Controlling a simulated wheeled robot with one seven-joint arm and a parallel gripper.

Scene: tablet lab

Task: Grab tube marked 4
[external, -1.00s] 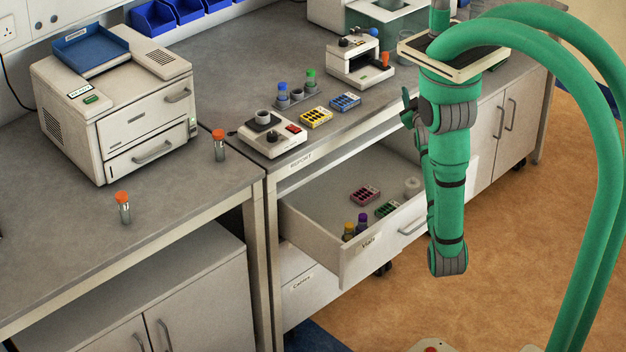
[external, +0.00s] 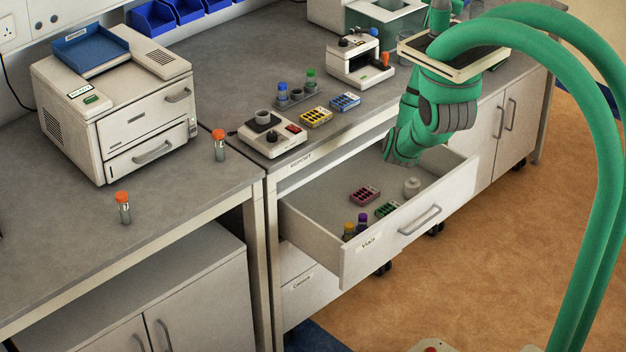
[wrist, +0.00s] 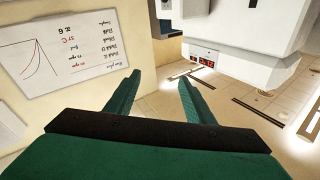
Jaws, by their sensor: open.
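No number can be read on any tube, so I cannot tell which is marked 4. Two clear tubes with orange caps, a front one (external: 124,208) and a back one (external: 219,146), stand upright on the left bench. A blue-capped tube (external: 282,94) and a green-capped tube (external: 311,80) stand in a grey rack. A yellow-capped tube (external: 349,231) and a purple-capped tube (external: 362,223) are in the open drawer's front corner. My gripper (wrist: 157,85) is open and empty in the wrist view, away from any tube. Its fingers cannot be made out in the external view.
The open drawer (external: 318,223) also holds red and green boxes and a white container. A white printer (external: 120,120), a small device (external: 272,134), and yellow and blue boxes are on the benches. The wrist view shows an upside-down whiteboard (wrist: 70,55) and a red-lit display (wrist: 202,60).

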